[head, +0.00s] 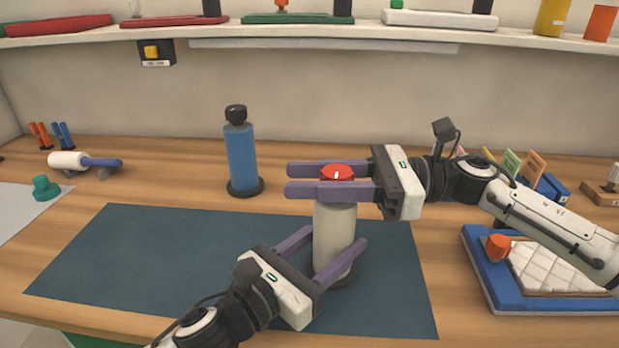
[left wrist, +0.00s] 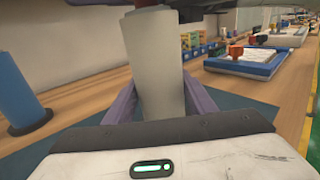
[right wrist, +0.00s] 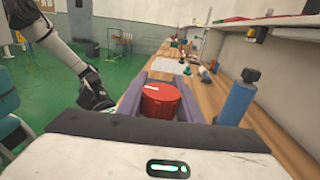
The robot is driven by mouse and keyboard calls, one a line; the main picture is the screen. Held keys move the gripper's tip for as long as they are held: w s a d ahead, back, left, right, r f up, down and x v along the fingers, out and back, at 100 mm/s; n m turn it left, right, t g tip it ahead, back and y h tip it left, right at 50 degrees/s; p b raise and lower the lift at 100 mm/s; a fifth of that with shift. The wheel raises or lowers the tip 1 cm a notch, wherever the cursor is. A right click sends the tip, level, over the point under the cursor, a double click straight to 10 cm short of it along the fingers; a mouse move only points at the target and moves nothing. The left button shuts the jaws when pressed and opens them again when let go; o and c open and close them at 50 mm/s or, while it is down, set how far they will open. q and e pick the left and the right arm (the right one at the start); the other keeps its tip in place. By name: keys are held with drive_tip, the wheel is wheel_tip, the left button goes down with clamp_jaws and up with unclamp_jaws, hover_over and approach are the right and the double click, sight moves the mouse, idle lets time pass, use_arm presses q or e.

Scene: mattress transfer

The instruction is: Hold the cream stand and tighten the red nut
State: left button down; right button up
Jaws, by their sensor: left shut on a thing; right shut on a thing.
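The cream stand (head: 333,237) is upright on the dark mat (head: 150,265), near its right side. The red nut (head: 337,172) sits on top of the stand. My left gripper (head: 335,240) is low, its purple fingers on either side of the stand's body and shut on it; the stand also shows between the fingers in the left wrist view (left wrist: 157,70). My right gripper (head: 325,180) is level at the stand's top, shut on the red nut, which shows between its fingers in the right wrist view (right wrist: 161,101). The nut's underside is hidden.
A blue bottle (head: 241,157) with a black cap stands behind the mat. A blue tray (head: 485,270) with a quilted white pad (head: 545,268) and an orange piece (head: 498,247) lies at the right. A paint roller (head: 75,161) lies at the left. The mat's left part is clear.

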sight(344, 166)
drive_tip(key=shift+w+f+t, duration=0.1)
drive_tip(key=shift+t, duration=0.2)
drive_tip(key=w+d+m+t+h, duration=0.1)
drive_tip(key=m+t+h, duration=0.4)
drive_tip(key=t, duration=0.1)
drive_tip(key=w+d+m+t+h, duration=0.1)
drive_tip(key=m+t+h, duration=0.4)
drive_tip(key=m+t, duration=0.1)
drive_tip(key=w+d+m+t+h, duration=0.1)
drive_tip(key=w+m+t+h, duration=0.1)
drive_tip(key=m+t+h, duration=0.3)
drive_tip(key=shift+m+t, duration=0.6)
drive_tip(key=shift+t, duration=0.3)
drive_tip(key=shift+d+m+h, duration=0.3)
drive_tip(key=shift+m+h, duration=0.5)
drive_tip(key=shift+h, duration=0.45)
drive_tip(key=shift+d+m+h, duration=0.35)
drive_tip(key=shift+m+h, duration=0.45)
drive_tip(key=shift+h, duration=0.5)
drive_tip(key=shift+d+m+h, duration=0.3)
drive_tip(key=shift+m+h, duration=0.5)
drive_tip(key=shift+h, duration=0.45)
drive_tip(key=shift+d, duration=0.1)
drive_tip(key=o, duration=1)
drive_tip(key=shift+o, duration=0.2)
